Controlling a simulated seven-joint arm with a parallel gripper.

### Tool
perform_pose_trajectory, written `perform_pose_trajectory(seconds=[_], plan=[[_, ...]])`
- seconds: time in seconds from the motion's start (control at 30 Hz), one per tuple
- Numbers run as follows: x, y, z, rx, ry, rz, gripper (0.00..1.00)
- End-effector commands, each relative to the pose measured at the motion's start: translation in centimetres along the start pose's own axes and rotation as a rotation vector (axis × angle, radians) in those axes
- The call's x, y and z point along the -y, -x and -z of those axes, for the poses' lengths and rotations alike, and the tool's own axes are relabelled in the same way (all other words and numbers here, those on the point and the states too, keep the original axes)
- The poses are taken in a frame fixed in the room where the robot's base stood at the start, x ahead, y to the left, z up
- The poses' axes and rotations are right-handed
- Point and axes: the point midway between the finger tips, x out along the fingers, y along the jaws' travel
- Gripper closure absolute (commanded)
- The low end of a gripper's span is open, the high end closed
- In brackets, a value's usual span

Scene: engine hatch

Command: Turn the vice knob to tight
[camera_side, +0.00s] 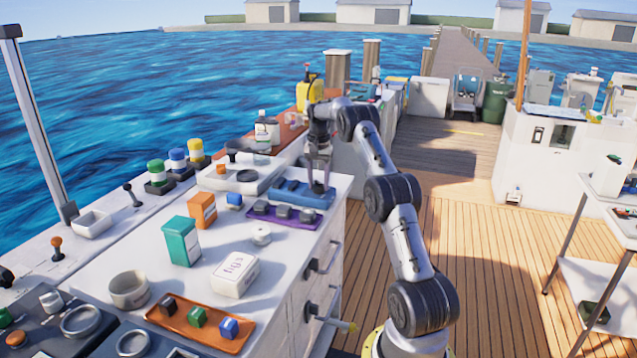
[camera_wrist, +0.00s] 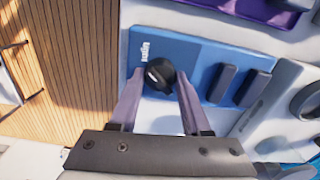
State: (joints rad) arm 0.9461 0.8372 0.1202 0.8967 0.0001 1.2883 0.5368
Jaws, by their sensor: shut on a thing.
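The blue vice (camera_side: 298,194) lies on the white counter near its right edge, and it also shows in the wrist view (camera_wrist: 205,60). My gripper (camera_side: 320,186) points down over that end of the vice. In the wrist view my gripper (camera_wrist: 160,78) has one finger on each side of the knob and is shut on it. I cannot read the knob's setting.
A purple tray (camera_side: 283,216) with dark blocks lies just in front of the vice. A grey dish-like fixture (camera_side: 240,178) stands to its left. Orange (camera_side: 203,210) and green (camera_side: 181,241) boxes and a white box (camera_side: 235,275) stand further forward. Open deck lies to the right.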

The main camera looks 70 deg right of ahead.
Motion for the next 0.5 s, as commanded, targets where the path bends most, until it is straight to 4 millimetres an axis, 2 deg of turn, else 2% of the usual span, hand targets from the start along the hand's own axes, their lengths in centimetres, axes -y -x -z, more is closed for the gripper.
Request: perform_pose_trajectory(seconds=[0.5], plan=[[0.03, 0.26, 0.09, -0.005, -0.082, 0.003, 1.00]])
